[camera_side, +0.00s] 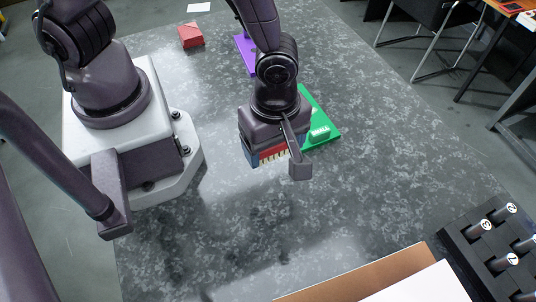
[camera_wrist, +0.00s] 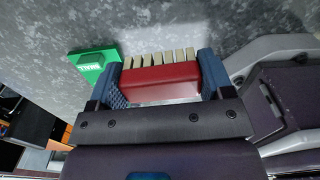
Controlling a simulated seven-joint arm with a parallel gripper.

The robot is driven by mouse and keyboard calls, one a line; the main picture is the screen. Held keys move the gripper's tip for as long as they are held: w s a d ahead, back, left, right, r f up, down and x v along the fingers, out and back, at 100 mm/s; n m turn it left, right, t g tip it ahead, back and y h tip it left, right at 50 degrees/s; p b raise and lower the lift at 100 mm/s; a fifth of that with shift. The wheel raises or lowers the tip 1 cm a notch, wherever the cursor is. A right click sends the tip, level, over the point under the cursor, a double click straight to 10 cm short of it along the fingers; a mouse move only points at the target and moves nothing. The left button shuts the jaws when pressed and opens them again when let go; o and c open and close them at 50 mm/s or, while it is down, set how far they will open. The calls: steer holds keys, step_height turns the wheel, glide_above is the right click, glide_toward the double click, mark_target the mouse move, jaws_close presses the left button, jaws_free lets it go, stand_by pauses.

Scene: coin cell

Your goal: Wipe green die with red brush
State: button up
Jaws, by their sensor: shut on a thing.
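My gripper (camera_wrist: 161,88) is shut on a red brush (camera_wrist: 160,84), with its blue-padded fingers at the two ends of the red body. The brush's several pale bristle tufts stick out past the fingers; in the side view the brush (camera_side: 272,154) hangs under my gripper, partly hidden by it. The green die (camera_side: 320,133) is a green plate with a raised lettered block near its front corner. It lies on the table just right of and behind the brush, and my gripper covers part of it. The green die also shows in the wrist view (camera_wrist: 92,58), at upper left. I cannot tell whether the bristles touch anything.
A purple piece (camera_side: 243,52) lies behind my arm, and a red block (camera_side: 190,35) lies farther back left. A black rack (camera_side: 465,245) with several numbered posts stands at front right. A brown and white board (camera_side: 370,282) is at the front edge. The grey table's middle is clear.

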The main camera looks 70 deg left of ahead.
mark_target(317, 109)
steer(key=shift+w+a+m, duration=0.7)
steer(key=shift+w+a, duration=3.8)
steer(key=shift+a, duration=1.8)
steer(key=shift+f, duration=3.6)
steer(key=shift+w+f, duration=0.5)
steer(key=shift+f, duration=0.1)
steer(key=shift+c, duration=0.3)
steer(key=shift+w, duration=0.4)
steer(key=shift+w+f, duration=0.1)
steer(key=shift+w, duration=0.25)
steer(key=shift+w+a, duration=0.1)
steer(key=shift+w, duration=2.55)
steer(key=shift+s, duration=3.95)
step_height(317, 109, up, 8)
steer(key=shift+r, duration=0.2)
